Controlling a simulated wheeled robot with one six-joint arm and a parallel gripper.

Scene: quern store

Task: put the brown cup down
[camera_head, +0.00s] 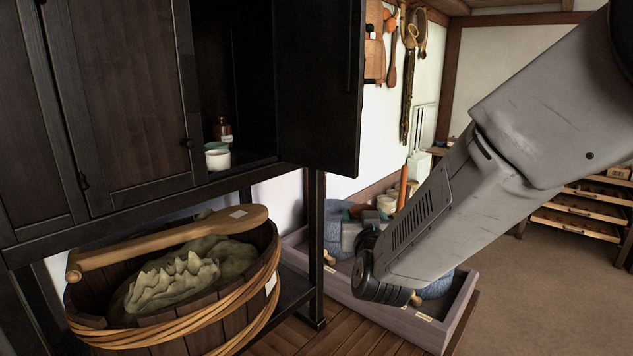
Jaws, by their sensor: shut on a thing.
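No brown cup can be made out for certain. A small brown vessel (223,130) with a pale label stands inside the open dark cabinet (255,167); I cannot tell whether it is a cup or a bottle. A white cup (217,159) with a greenish top stands in front of it, near the shelf's front edge. My grey arm comes in from the upper right and slopes down to a dark wrist joint right of the cabinet. My gripper is not visible beyond this joint, nor is anything that it may hold.
The cabinet's open door (320,85) juts out between the shelf and my arm. Below stands a wooden tub (190,325) with a wooden paddle (170,240) across it. A long low tray (405,322) with stones lies beneath my arm. Floor at right (560,290) is clear.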

